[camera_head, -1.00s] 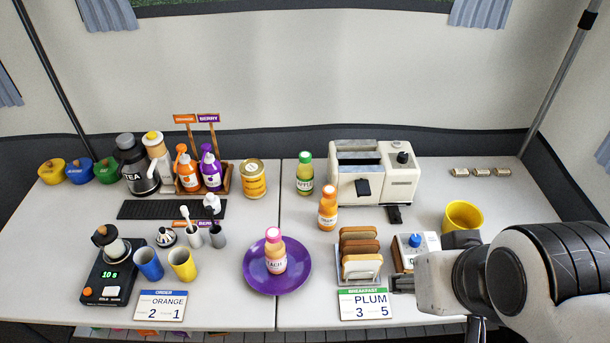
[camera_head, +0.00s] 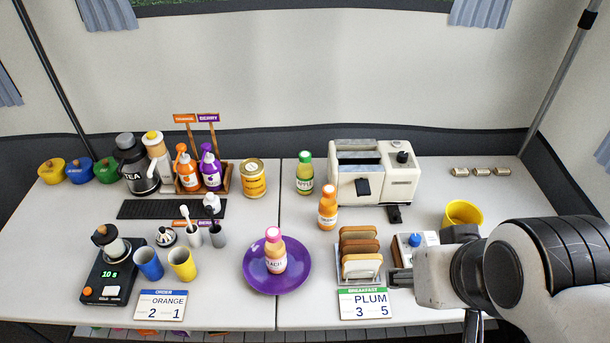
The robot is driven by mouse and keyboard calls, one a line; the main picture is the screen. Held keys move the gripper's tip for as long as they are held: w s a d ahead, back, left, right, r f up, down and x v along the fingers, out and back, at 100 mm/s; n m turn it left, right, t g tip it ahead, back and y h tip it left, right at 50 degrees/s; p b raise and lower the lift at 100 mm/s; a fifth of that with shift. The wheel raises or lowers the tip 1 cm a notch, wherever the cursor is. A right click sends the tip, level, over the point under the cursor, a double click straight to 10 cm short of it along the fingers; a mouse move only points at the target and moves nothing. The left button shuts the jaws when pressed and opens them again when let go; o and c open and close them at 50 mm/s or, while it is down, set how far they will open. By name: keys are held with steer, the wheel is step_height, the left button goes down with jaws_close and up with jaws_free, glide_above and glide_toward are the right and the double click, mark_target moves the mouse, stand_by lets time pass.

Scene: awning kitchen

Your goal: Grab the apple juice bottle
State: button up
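The apple juice bottle (camera_head: 305,173) has a green cap and a label reading APPLE. It stands upright at the back of the table, just left of the toaster. My gripper (camera_head: 400,278) is at the front right, beside the bread rack, well to the right of and nearer than the apple bottle. Only part of the gripper shows; my arm link hides much of it, so I cannot see whether its fingers are open.
An orange juice bottle (camera_head: 327,208) stands in front of the toaster (camera_head: 400,185). A bread rack (camera_head: 360,277) with slices and a small box with a blue knob (camera_head: 415,240) are near my gripper. A peach bottle (camera_head: 275,252) stands on a purple plate (camera_head: 256,283).

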steer(key=w+t, duration=0.2)
steer(key=w, duration=1.2)
steer(key=n+t+y, duration=0.2)
steer(key=t, duration=0.1)
glide_above(307, 158)
steer(key=s+d, duration=0.7)
steer(key=s, duration=0.4)
step_height(307, 158, down, 9)
steer(key=w+a+f+t+y, duration=0.1)
steer(key=w+a+f, duration=0.1)
steer(key=f, duration=0.3)
steer(key=w+a+f+n+t+y, duration=0.1)
steer(key=w+a+f, duration=0.2)
steer(key=w+f, duration=0.1)
steer(key=shift+a+f, duration=0.25)
steer(key=shift+f, duration=0.1)
steer(key=shift+w, duration=0.2)
steer(key=shift+x, duration=1.2)
steer(key=shift+f, duration=0.15)
steer(key=shift+x, duration=2.55)
